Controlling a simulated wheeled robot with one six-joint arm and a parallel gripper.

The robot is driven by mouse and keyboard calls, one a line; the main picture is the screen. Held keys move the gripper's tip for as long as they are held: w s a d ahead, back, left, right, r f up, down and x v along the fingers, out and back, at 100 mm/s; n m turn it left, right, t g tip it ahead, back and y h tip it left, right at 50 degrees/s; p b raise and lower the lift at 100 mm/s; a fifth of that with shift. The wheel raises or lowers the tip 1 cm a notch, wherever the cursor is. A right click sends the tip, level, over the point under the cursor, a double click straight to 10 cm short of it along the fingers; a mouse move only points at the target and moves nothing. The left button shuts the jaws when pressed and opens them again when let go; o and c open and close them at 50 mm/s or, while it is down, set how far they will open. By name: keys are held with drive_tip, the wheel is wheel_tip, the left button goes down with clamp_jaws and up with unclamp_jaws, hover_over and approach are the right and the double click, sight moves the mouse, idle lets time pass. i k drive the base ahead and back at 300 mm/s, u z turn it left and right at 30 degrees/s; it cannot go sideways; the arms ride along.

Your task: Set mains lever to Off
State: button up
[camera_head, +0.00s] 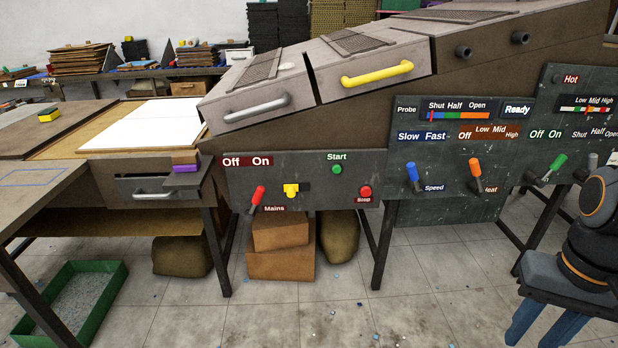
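The mains lever (258,196) has a red handle and sits on the left part of the dark control panel (320,170), beside the "Mains" label (273,209). It leans up and to the right, its tip below the word "On" (261,161). The word "Off" (231,161) is to the left of that. My gripper (544,328) is at the lower right, well away from the lever. Its two blue fingers are apart with nothing seen between them; their ends are near the bottom edge of the picture.
A yellow switch (291,190), green Start button (337,169) and red Stop button (365,191) lie right of the lever. Blue (412,177), orange (475,174) and green (559,163) levers project farther right. Open floor (420,290) lies before the panels.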

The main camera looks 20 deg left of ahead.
sight(260, 192)
drive_tip(key=u, duration=1.55)
drive_tip(key=k, duration=0.55)
drive_tip(key=u, duration=0.95)
drive_tip(key=i, duration=1.35)
drive_tip(key=z, duration=0.65)
drive_tip(key=i, duration=0.5)
drive_tip(key=z, duration=0.4)
